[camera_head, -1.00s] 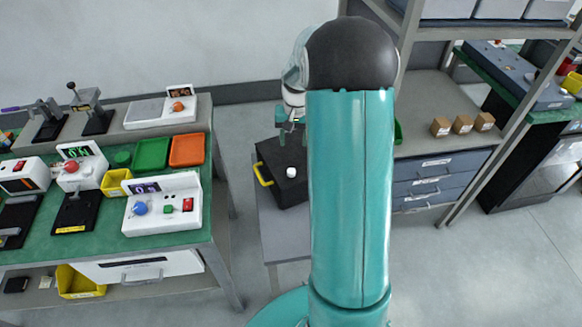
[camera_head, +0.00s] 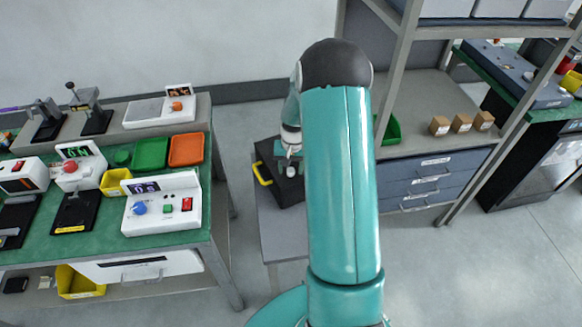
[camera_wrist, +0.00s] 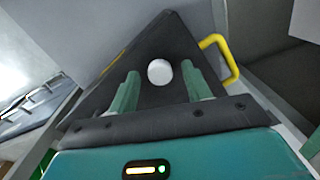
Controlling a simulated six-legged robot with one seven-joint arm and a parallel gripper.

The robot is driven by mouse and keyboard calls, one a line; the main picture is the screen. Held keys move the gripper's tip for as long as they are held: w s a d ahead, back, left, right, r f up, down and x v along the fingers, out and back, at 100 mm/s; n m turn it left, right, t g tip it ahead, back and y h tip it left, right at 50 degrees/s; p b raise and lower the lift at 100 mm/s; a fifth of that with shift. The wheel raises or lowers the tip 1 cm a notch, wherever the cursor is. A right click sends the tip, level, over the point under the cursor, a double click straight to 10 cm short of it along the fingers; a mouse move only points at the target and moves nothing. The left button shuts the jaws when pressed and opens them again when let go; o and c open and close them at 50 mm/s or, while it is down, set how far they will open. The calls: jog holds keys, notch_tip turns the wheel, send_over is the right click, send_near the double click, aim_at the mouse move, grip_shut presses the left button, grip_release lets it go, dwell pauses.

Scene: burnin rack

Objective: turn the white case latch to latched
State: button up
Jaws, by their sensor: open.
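The white case latch is a round white knob (camera_wrist: 160,71) on top of a black case (camera_wrist: 172,34). In the head view the knob (camera_head: 291,171) shows just below my gripper (camera_head: 291,154), on the black case (camera_head: 287,191). In the wrist view my gripper (camera_wrist: 160,88) is open, with one green finger on each side of the knob's near edge. The knob lies between and slightly beyond the fingers, and I cannot tell whether they touch it. The case has a yellow handle (camera_wrist: 221,58). No latch marking can be read.
The case stands on a small grey table (camera_head: 284,237). A green workbench (camera_head: 120,242) with test devices and orange and green trays is at the left. A shelf with blue drawers (camera_head: 430,183) stands at the right. Open floor lies between the small table and the drawers.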

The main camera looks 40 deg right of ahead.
jog(key=c, duration=1)
jog(key=shift+n, duration=0.4)
jog(key=n, duration=0.3)
jog(key=shift+n, duration=0.3)
jog(key=n, duration=1.3)
jog(key=shift+g, duration=0.3)
jog(key=shift+n, duration=0.4)
